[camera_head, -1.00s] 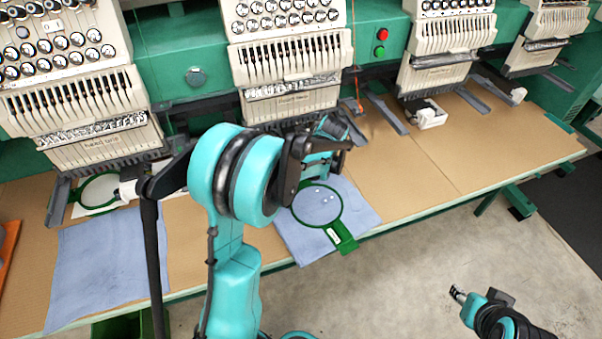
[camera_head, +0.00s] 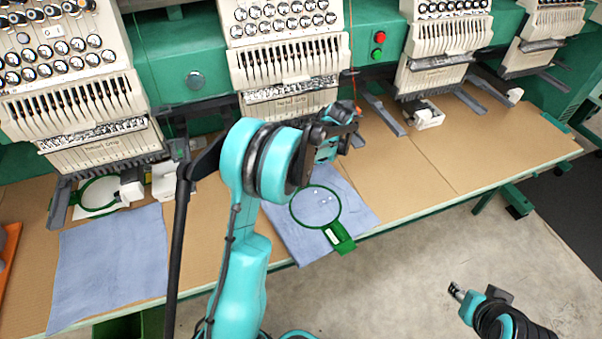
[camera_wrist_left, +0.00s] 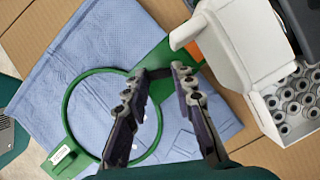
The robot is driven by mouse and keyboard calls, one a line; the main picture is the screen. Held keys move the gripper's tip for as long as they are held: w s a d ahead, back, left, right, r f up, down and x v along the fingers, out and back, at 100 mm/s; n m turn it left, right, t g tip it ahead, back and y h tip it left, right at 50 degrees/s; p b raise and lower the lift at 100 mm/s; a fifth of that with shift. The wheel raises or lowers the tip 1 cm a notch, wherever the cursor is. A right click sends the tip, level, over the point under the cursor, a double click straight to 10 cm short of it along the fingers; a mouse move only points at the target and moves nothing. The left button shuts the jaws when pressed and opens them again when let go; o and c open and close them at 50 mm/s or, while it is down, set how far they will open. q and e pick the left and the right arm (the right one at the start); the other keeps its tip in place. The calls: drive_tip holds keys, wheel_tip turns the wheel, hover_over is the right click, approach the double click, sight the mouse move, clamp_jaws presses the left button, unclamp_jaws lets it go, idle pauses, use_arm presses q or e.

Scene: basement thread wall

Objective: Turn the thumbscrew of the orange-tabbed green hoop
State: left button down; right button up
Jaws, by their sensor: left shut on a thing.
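The green hoop (camera_head: 318,206) lies on blue cloth (camera_head: 362,212) at the table's front; its white-labelled bracket points towards the front edge. It also shows in the left wrist view (camera_wrist_left: 70,112), with an orange tab (camera_wrist_left: 194,50) on its other green bracket (camera_wrist_left: 158,60). My left gripper (camera_wrist_left: 164,72) is over that bracket end, shut on a small dark piece, apparently the thumbscrew (camera_wrist_left: 158,73); the fingers partly cover it. In the head view my left arm hides these fingertips. My right gripper (camera_head: 456,291) is low at the right, away from the table, too small to judge.
A white box of bobbins (camera_wrist_left: 262,105) and a white part (camera_wrist_left: 222,42) stand close beside the left gripper. Embroidery heads (camera_head: 290,70) line the back. Another green hoop (camera_head: 95,192) and blue cloth (camera_head: 110,260) are at left. The tabletop (camera_head: 450,160) at right is mostly clear.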

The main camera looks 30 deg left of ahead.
idle(0.5)
use_arm(q)
drive_tip(key=c, duration=1.2)
unclamp_jaws()
drive_tip(key=v, duration=1.2)
